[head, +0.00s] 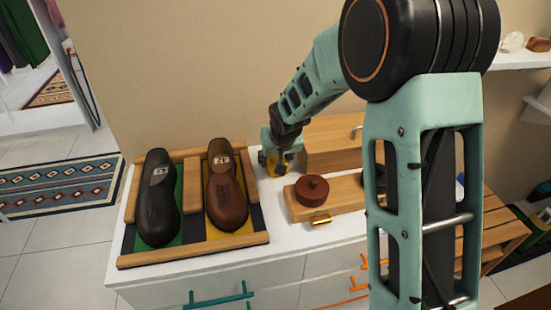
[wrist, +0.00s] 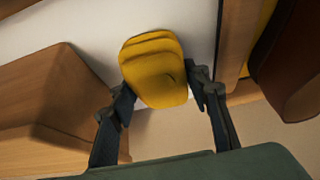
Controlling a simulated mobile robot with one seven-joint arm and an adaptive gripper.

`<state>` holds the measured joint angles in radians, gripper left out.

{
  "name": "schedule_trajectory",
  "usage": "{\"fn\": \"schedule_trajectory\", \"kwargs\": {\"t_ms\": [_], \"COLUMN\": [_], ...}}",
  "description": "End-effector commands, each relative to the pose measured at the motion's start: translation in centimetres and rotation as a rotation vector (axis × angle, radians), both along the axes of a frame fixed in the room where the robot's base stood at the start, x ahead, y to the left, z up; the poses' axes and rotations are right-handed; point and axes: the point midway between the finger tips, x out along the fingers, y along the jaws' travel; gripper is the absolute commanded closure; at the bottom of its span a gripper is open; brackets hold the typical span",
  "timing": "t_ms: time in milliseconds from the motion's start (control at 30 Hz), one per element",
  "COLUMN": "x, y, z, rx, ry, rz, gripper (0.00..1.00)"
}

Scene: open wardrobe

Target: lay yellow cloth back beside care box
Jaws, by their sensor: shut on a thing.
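The yellow cloth (wrist: 154,70) is a folded, rounded pad between the two fingers of my gripper (wrist: 160,92) in the wrist view. My gripper is shut on it. In the head view the cloth (head: 285,165) shows only as a small yellow patch under my gripper (head: 277,162), close over the white top. The wooden care box (head: 330,150) stands just right of my gripper; it is also at the left of the wrist view (wrist: 50,105). Whether the cloth touches the white surface I cannot tell.
Left of the gripper, a wooden tray (head: 190,246) holds a black shoe (head: 159,200) and a brown shoe (head: 226,190). In front, a round reddish-brown tin (head: 312,190) sits on a wooden board (head: 345,192), with a small brass-coloured piece (head: 320,220) at its edge. A narrow white strip separates tray and board.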

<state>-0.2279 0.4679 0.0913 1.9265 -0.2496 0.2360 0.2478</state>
Motion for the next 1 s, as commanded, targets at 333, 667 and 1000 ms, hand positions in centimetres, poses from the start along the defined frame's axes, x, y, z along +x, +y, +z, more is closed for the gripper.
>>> {"fn": "schedule_trajectory", "kwargs": {"t_ms": [333,667,1000], "x": [0.0,-0.6,-3.6], "y": [0.0,-0.2,-1.0], "z": [0.0,1.6,7.2], "rx": [0.000,0.001,0.001], "ry": [0.000,-0.003,-0.004], "rz": [0.000,-0.002,-0.002], "gripper": [0.39,0.39,0.39]}}
